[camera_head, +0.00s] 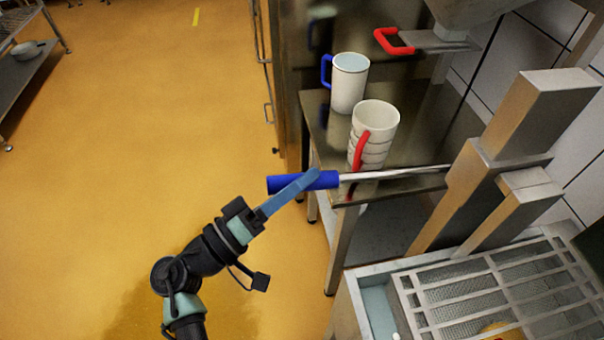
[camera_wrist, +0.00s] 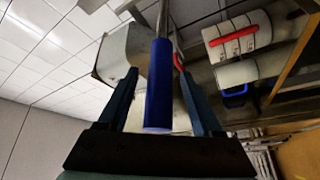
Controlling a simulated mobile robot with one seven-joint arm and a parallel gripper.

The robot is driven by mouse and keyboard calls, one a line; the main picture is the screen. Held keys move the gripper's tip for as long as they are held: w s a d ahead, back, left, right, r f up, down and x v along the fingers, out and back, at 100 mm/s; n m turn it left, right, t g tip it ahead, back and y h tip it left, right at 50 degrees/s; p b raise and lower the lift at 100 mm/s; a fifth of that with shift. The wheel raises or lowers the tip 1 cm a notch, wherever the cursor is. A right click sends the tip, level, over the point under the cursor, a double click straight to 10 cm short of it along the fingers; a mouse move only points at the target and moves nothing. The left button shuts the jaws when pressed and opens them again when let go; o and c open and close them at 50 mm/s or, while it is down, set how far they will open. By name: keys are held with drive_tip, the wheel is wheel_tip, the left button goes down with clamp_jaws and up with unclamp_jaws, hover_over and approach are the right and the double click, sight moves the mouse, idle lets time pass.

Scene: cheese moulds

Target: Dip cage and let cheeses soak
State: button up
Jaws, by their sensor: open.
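My gripper (camera_head: 306,180) is at the blue handle (camera_head: 322,181) of a long metal lever (camera_head: 400,173). In the wrist view the blue handle (camera_wrist: 160,90) lies between the two spread fingers of my gripper (camera_wrist: 160,76). I cannot tell whether either finger touches it. The lever runs right to a metal post (camera_head: 475,190). The metal cage (camera_head: 500,290) is at the lower right, in the top of a steel basin (camera_head: 348,305) with pale liquid (camera_head: 378,308) at its left side. A yellowish piece, perhaps cheese (camera_head: 494,327), shows through the bars. The cage's underside is hidden.
A steel table (camera_head: 392,187) behind the lever holds a white mould with a blue handle (camera_head: 349,85) and a stack of white moulds (camera_head: 373,130) with a red handle. A red-handled metal part (camera_head: 394,42) juts out above. The yellow floor (camera_head: 150,130) at left is clear.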

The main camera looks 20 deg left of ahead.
drive_tip(key=shift+w+d+r, duration=0.1)
drive_tip(key=shift+w+d, duration=0.05)
drive_tip(key=shift+w, duration=0.15)
clamp_jaws()
idle(1.3)
